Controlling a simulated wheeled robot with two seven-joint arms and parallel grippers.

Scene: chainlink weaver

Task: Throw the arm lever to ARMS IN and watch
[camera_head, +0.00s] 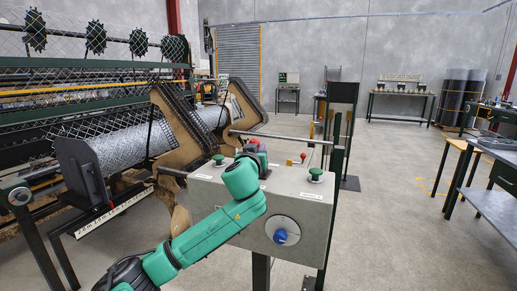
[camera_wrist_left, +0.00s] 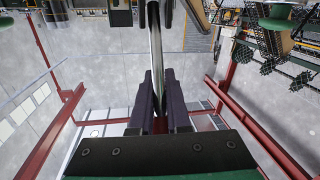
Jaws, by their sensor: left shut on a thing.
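My left arm reaches up to the grey control box (camera_head: 205,190). In the head view its gripper (camera_head: 259,156) is largely hidden behind my wrist, at the box's top. In the left wrist view the dark fingers (camera_wrist_left: 161,100) are shut on a slim silver rod (camera_wrist_left: 155,45), which runs up between them. It looks like the arm lever, but its label and travel are hidden. Two tan swing arms (camera_head: 178,118) stand tilted by the mesh roll (camera_head: 130,148); whether they touch it is unclear. My right gripper is out of view.
The box top carries green buttons (camera_head: 315,172) and a red knob (camera_head: 303,156); a blue rotary knob (camera_head: 280,236) is on its front. A horizontal metal rail (camera_head: 285,137) runs just behind. The weaving machine (camera_head: 95,88) fills the left. Open floor (camera_head: 400,200) lies right.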

